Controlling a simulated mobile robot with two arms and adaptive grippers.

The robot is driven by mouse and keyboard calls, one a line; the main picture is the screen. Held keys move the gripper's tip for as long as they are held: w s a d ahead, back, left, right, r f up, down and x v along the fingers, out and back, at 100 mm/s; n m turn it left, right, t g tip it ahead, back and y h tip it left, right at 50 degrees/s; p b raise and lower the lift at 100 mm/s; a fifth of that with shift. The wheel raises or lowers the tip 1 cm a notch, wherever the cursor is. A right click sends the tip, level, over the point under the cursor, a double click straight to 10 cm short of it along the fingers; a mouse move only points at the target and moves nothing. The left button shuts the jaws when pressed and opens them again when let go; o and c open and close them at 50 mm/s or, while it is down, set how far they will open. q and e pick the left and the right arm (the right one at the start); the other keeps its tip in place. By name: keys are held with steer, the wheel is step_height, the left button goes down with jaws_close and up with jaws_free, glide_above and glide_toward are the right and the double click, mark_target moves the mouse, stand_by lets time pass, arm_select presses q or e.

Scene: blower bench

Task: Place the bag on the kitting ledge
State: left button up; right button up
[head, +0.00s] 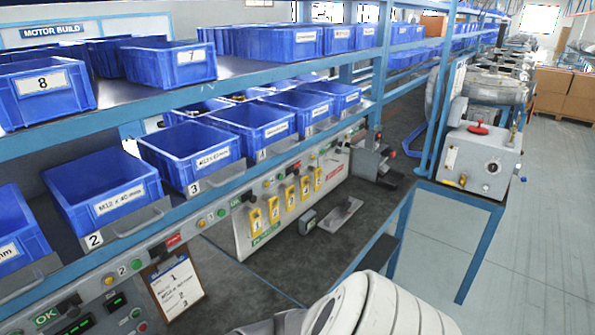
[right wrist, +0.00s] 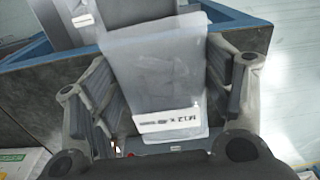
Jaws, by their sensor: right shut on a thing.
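My right gripper (right wrist: 168,84) shows in the right wrist view, its two dark fingers on either side of a translucent, pale plastic bag (right wrist: 155,75). The gripper is shut on the bag. The bag has a white label that reads upside down, seemingly M12 x 40. In the head view neither the bag nor a gripper shows; only a white arm link of mine is at the bottom. I cannot tell for sure which surface is the kitting ledge. My left gripper is not in view.
Blue bins (head: 103,190) line the blue-framed rack at left. A clipboard (head: 173,284) hangs at the front. A grey machine (head: 478,160) stands at right; the floor there is clear.

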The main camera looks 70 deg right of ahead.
steer(key=shift+s+a+f, duration=0.25)
steer(key=shift+s+f, duration=0.05)
steer(key=shift+f, duration=0.15)
steer(key=shift+w+f, duration=0.1)
steer(key=shift+w, duration=0.05)
steer(key=shift+w+d+f, duration=0.15)
steer(key=shift+w+f, duration=0.05)
steer(key=shift+w, duration=0.15)
steer(key=w+d+f, duration=0.1)
steer(key=w+f, duration=0.1)
steer(key=w, duration=0.2)
steer(key=w+d+f, duration=0.1)
steer(key=w+f, duration=0.2)
steer(key=w, duration=0.1)
steer(key=w+f, duration=0.3)
steer(key=shift+w+d+f+p, duration=0.1)
steer(key=shift+w+d+p, duration=0.2)
steer(key=shift+w+d, duration=0.1)
steer(key=shift+w+d+f, duration=0.1)
steer(key=shift+w+f, duration=0.35)
steer(key=shift+f, duration=0.1)
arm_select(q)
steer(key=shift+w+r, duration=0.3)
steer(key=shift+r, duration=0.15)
arm_select(e)
steer(key=shift+w+f, duration=0.1)
steer(key=shift+f, duration=1.5)
